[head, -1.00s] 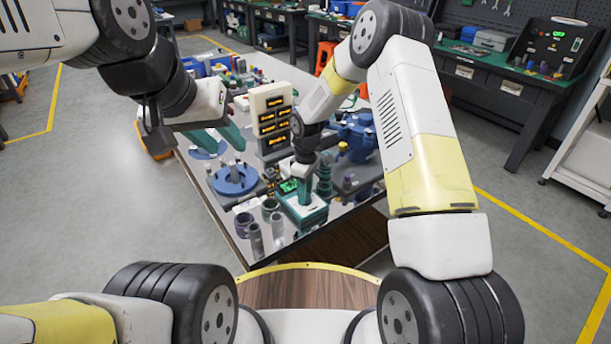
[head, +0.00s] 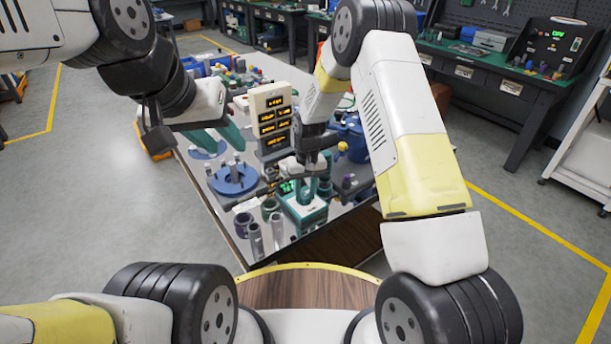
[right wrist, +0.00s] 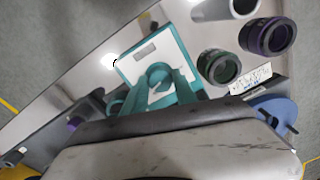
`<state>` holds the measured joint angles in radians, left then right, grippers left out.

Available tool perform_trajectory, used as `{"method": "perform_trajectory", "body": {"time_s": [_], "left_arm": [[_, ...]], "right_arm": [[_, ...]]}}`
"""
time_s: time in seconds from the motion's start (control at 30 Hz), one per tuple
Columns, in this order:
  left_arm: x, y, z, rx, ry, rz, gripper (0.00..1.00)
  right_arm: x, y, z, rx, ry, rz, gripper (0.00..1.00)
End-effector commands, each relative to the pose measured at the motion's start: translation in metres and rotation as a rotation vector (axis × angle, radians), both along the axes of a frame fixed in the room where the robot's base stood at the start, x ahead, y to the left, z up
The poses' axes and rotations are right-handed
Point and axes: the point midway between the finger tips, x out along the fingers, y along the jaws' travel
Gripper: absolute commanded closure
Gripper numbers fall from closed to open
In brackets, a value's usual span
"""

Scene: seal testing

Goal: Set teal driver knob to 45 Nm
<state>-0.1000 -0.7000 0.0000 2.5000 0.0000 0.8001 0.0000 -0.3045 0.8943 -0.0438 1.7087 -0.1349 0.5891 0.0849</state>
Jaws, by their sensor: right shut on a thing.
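The teal driver (head: 305,216) is a teal box with a pale top, on the table in front of me. In the right wrist view its pale top (right wrist: 172,42) faces the camera, with a round teal knob (right wrist: 158,72) on it. My right gripper (head: 305,194) points down over the box; in the right wrist view its teal fingers (right wrist: 160,84) are shut on the knob from both sides. The knob's scale and setting cannot be read. My left gripper (head: 217,138) hangs over the table's left side, its teal fingers apart and empty.
A display panel (head: 271,112) with several orange readouts stands behind the driver; its numbers are too small to read. A blue round fixture (head: 236,180) is to the left. A green ring (right wrist: 219,67) and a purple ring (right wrist: 267,37) stand beside the driver.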

Motion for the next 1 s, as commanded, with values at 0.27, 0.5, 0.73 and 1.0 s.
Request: {"method": "perform_trajectory", "body": {"time_s": [0.27,0.5,0.73,1.0], "left_arm": [[0.0000,0.0000,0.0000,0.000,0.000,0.000,0.64],[0.0000,0.0000,0.0000,0.000,0.000,0.000,0.64],[0.0000,0.0000,0.0000,0.000,0.000,0.000,0.64],[0.0000,0.0000,0.0000,0.000,0.000,0.000,0.64]], "right_arm": [[0.0011,0.0012,0.0007,0.002,-0.003,-0.090,1.00],[0.0011,0.0012,0.0007,0.002,-0.004,-0.110,1.00],[0.0012,0.0011,0.0007,0.002,-0.004,-0.110,1.00],[0.0007,0.0006,0.0004,0.002,-0.003,-0.110,0.45]]}}
